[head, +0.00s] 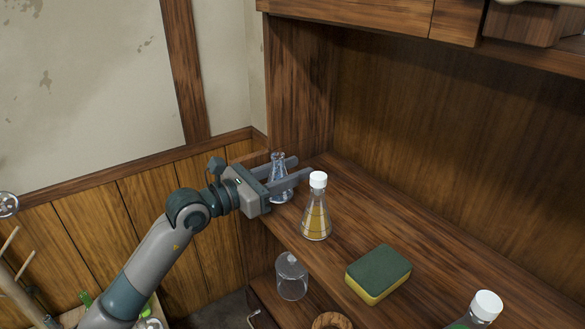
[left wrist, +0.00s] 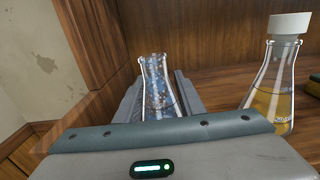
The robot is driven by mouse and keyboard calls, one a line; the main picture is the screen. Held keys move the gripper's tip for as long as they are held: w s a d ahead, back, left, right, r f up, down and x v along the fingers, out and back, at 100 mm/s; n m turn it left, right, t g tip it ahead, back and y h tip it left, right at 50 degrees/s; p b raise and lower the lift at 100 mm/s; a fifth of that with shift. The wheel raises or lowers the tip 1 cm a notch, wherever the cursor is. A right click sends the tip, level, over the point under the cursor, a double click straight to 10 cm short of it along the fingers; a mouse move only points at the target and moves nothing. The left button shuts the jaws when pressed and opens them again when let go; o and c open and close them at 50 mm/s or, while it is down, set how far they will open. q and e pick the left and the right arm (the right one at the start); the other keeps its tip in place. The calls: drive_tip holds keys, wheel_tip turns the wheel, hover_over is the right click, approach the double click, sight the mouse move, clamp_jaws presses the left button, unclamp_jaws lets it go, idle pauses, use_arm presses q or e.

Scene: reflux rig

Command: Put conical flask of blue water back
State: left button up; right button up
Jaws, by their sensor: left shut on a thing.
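The conical flask of blue water (head: 279,180) is between the fingers of my left gripper (head: 290,175), at the left end of the wooden shelf. My left gripper is shut on it, and the flask looks upright. In the left wrist view the flask (left wrist: 160,90) has an open top and bluish contents, with a finger on each side. I cannot tell whether its base touches the shelf. My right gripper is not in view.
A white-capped flask of yellow liquid (head: 316,212) stands close to the right of my left gripper. A green and yellow sponge (head: 378,273) and a white-capped bottle (head: 484,308) are further right. A clear glass jar (head: 291,277) is lower down. The shelf's back strip (head: 400,220) is clear.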

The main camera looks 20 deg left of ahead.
sight(270, 180)
use_arm(q)
drive_tip(key=o, duration=1)
drive_tip(key=shift+a, duration=0.1)
drive_tip(key=shift+s+a, duration=0.15)
drive_tip(key=shift+s, duration=0.1)
drive_tip(key=b+v, duration=0.4)
drive_tip(key=v, duration=0.6)
drive_tip(key=shift+s+a+f+b, duration=0.1)
drive_tip(key=shift+b, duration=0.2)
drive_tip(key=shift+s+a, duration=0.3)
drive_tip(key=shift+s, duration=0.15)
